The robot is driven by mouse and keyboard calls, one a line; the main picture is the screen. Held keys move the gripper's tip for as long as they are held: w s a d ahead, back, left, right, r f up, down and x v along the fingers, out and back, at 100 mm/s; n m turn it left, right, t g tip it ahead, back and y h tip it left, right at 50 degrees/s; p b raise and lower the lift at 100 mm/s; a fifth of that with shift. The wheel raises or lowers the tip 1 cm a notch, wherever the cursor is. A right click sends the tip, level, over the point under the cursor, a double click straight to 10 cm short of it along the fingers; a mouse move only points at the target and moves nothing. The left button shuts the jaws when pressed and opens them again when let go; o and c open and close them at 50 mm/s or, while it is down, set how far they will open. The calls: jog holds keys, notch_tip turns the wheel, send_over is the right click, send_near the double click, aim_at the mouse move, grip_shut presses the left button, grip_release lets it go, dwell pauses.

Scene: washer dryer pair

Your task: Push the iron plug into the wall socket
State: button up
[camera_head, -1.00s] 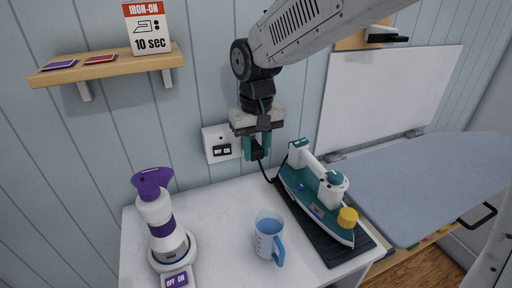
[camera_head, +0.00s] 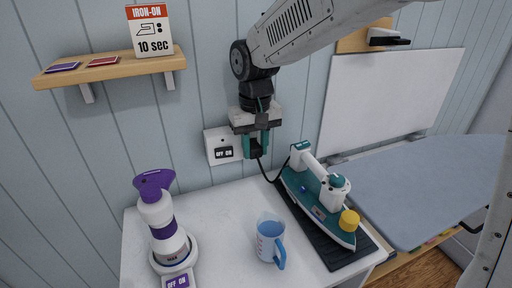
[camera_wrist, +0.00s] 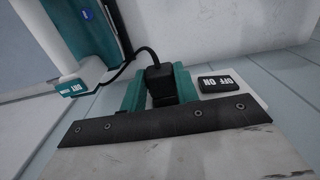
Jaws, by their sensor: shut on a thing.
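My gripper (camera_head: 256,146) is shut on the black iron plug (camera_head: 255,151), just right of the wall socket (camera_head: 222,145) and close to the wall. The plug also shows between the teal fingers in the wrist view (camera_wrist: 160,82). The socket is a white plate with an OFF/ON switch; its right part is partly hidden by my gripper. In the wrist view the switch (camera_wrist: 220,82) lies right of the plug. I cannot tell whether the plug touches the socket. The cord runs from the plug to the teal and white iron (camera_head: 318,195) on a dark mat.
A blue measuring cup (camera_head: 270,238) and a white and purple device (camera_head: 162,225) stand on the white tabletop (camera_head: 215,215). A wooden shelf (camera_head: 110,70) is above left. An ironing board (camera_head: 430,185) is at the right. The tabletop below the socket is clear.

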jog(key=shift+w+a, duration=0.1)
jog(key=shift+w, duration=0.25)
dwell(0.5)
jog(key=o, duration=1.1)
jog(key=shift+c, duration=0.2)
jog(key=shift+r, duration=0.1)
notch_tip(320, 180, up, 8)
jog(key=shift+f, duration=0.2)
